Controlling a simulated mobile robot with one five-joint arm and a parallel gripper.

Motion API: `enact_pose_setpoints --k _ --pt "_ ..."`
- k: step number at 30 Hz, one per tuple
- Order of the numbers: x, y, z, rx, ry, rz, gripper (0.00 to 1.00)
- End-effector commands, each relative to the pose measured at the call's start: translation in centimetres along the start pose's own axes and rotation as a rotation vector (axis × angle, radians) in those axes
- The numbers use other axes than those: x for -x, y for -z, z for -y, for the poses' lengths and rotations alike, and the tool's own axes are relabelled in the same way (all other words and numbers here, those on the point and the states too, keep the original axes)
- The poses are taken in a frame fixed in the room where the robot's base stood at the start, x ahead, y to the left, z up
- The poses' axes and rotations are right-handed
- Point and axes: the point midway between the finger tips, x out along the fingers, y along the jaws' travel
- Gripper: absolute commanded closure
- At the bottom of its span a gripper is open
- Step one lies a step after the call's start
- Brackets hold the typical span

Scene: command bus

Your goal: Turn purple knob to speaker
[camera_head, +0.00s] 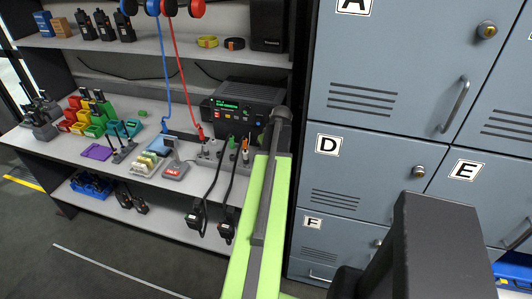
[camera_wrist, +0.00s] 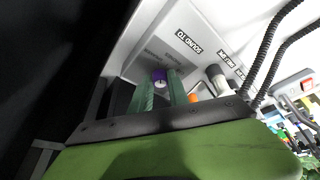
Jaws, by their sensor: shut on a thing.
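The purple knob (camera_wrist: 160,75) sits on the grey panel (camera_wrist: 146,40) under a label reading "SOUND TO" (camera_wrist: 188,40). My gripper (camera_wrist: 161,83) has its two green fingers on either side of the knob, shut on it. A small pale mark shows on the knob, but I cannot read which setting it faces. In the head view my lime-green arm reaches toward the desk's right end, and the knob is hidden behind it.
Beside the purple knob are an orange knob (camera_wrist: 194,97) and a white and black control (camera_wrist: 217,80). Coiled black cables (camera_wrist: 268,50) run close on the right. A radio (camera_head: 236,106) stands behind the panel. Grey lockers (camera_head: 375,85) stand close to the arm's right.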

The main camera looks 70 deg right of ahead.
Motion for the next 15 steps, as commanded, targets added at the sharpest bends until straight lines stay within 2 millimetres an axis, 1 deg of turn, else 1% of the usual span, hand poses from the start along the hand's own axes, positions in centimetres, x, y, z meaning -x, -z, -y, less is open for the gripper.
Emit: enact_pose_setpoints --k 1,7,15 --pt "-0.02 0.16 -0.37 0.018 0.0 -0.005 1.0" --pt "-0.03 0.17 -0.33 0.075 0.025 -0.006 1.0" --pt "-0.03 0.17 -0.26 0.098 0.035 -0.007 1.0"
